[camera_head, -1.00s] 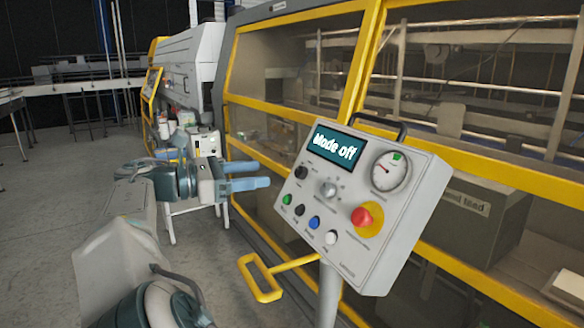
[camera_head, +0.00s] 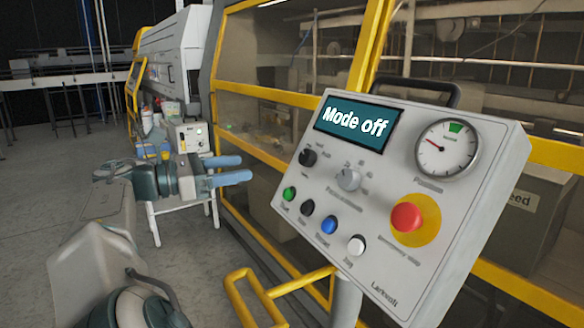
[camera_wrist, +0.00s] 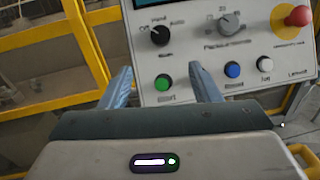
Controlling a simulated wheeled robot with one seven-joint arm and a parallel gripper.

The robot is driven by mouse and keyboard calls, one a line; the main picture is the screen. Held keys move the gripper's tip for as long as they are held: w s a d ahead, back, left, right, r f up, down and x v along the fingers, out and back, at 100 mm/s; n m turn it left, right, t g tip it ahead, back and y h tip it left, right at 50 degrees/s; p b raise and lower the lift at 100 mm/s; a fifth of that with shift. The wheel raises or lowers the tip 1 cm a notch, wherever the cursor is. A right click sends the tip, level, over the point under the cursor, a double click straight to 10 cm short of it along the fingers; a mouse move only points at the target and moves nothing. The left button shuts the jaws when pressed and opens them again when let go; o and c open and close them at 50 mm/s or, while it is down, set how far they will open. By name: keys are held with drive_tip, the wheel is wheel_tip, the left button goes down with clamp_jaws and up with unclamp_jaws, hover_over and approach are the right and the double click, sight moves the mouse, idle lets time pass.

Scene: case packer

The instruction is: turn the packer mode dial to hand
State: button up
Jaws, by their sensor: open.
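The packer mode dial is a small black knob (camera_head: 307,157) at the upper left of the grey control panel (camera_head: 440,240), below the screen (camera_head: 356,124), which reads "Mode off".
A grey knob (camera_head: 348,179), several push buttons (camera_head: 328,225), a red emergency stop (camera_head: 407,217) and a gauge (camera_head: 447,149) share the panel. A yellow handle (camera_head: 262,297) juts out below it. Yellow-framed guards (camera_head: 290,95) stand behind. Floor at the left is clear.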

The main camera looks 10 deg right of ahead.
sight(303, 157)
drive_tip(key=x, duration=1.3)
drive_tip(key=shift+d, duration=0.35)
drive_tip(key=shift+p, duration=0.35)
drive_tip(key=c, duration=1)
